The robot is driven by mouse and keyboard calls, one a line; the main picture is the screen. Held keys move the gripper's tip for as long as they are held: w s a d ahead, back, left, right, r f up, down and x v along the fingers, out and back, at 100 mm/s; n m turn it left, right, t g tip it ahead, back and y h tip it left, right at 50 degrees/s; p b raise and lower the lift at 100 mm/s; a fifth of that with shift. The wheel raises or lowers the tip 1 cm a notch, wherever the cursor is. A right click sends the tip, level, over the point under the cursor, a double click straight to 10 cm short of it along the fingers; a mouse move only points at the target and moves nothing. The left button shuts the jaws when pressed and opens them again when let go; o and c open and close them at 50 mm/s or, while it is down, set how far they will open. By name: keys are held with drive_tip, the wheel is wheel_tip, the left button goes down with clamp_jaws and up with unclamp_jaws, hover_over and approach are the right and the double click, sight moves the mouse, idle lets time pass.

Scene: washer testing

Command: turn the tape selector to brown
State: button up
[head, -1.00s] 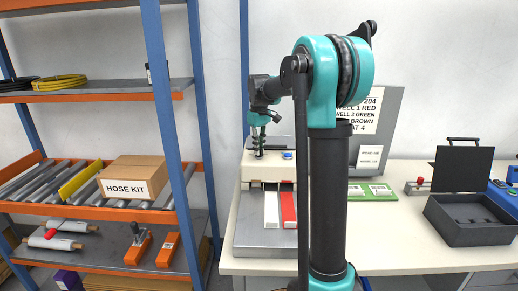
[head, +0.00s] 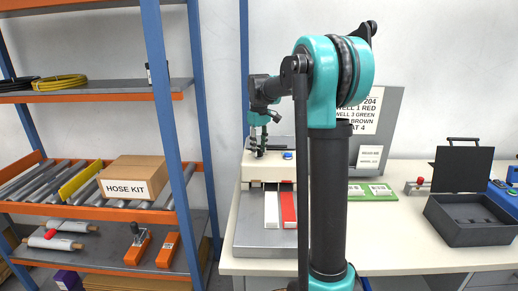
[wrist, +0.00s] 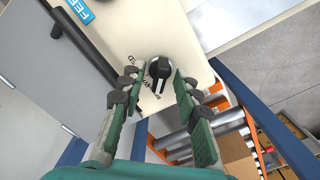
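The tape selector is a black round knob (wrist: 160,69) with a pale pointer mark, on a cream panel (wrist: 190,40) in the wrist view. Small dark markings beside it are too small to read. My gripper (wrist: 160,78) is open, its two green fingers on either side of the knob with visible gaps. In the head view my gripper (head: 258,149) points down over the top of the cream dispenser (head: 267,172). The knob is not clear there. A white strip (head: 271,209) and a red strip (head: 288,207) show at the dispenser's front.
A blue button (head: 288,155) sits right of my gripper. A grey board (head: 386,110) behind carries a sign (head: 362,118), partly hidden by my arm, with "WELL 1 RED", "WELL 3 GREEN" and "BROWN" readable. A blue-posted shelf (head: 170,110) stands left; a black open case (head: 468,220) lies right.

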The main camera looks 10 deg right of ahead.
sight(259, 149)
wheel_tip(259, 149, up, 12)
idle(0.5)
drive_tip(key=shift+s, duration=0.1)
